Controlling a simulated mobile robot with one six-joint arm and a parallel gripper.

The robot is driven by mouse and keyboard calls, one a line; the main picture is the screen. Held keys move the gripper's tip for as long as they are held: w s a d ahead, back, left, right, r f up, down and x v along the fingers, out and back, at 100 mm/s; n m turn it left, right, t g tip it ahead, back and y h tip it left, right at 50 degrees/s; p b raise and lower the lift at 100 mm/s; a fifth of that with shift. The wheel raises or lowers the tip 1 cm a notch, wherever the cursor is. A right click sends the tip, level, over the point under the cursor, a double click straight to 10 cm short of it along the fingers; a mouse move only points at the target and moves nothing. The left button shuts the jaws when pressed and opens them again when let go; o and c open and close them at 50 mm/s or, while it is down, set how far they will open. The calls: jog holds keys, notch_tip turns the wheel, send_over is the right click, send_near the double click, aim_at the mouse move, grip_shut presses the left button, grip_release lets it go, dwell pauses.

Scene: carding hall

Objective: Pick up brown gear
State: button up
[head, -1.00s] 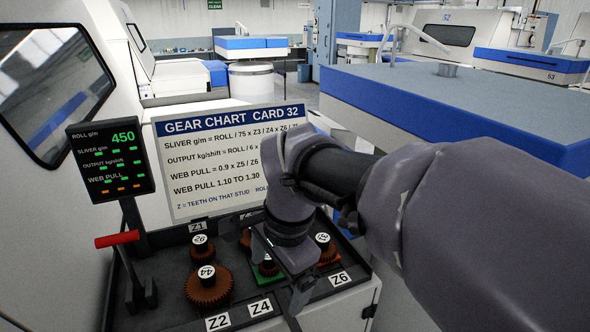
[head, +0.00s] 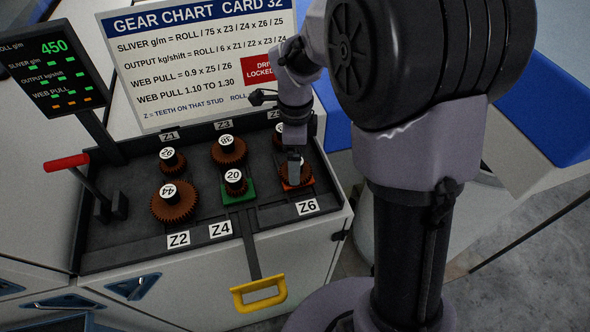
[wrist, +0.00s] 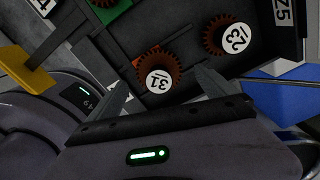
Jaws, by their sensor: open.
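Several brown gears stand on studs in a dark tray (head: 115,235). The brown gear labelled 31 (head: 304,172) is at Z6 on an orange-red base; it also shows in the wrist view (wrist: 141,74). My gripper (head: 294,168) points down over it and partly hides it in the head view. In the wrist view my gripper (wrist: 160,82) is open, with one finger on each side of gear 31 in the picture; I cannot tell whether they touch it. The brown gear labelled 23 (wrist: 218,36) is beside it, at Z5.
The Z4 gear (head: 235,187) stands on a green base. The gear labelled 44 (head: 172,210), the Z1 gear (head: 173,165) and the Z3 gear (head: 229,156) are further left. A red-handled lever (head: 66,162), a gear chart (head: 200,60) and a yellow handle (head: 237,300) are around the tray.

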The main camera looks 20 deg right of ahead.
aim_at(305, 168)
notch_tip(305, 168, down, 4)
jog(key=shift+s+d, duration=0.1)
jog(key=shift+r, duration=0.1)
jog(key=c, duration=1.6)
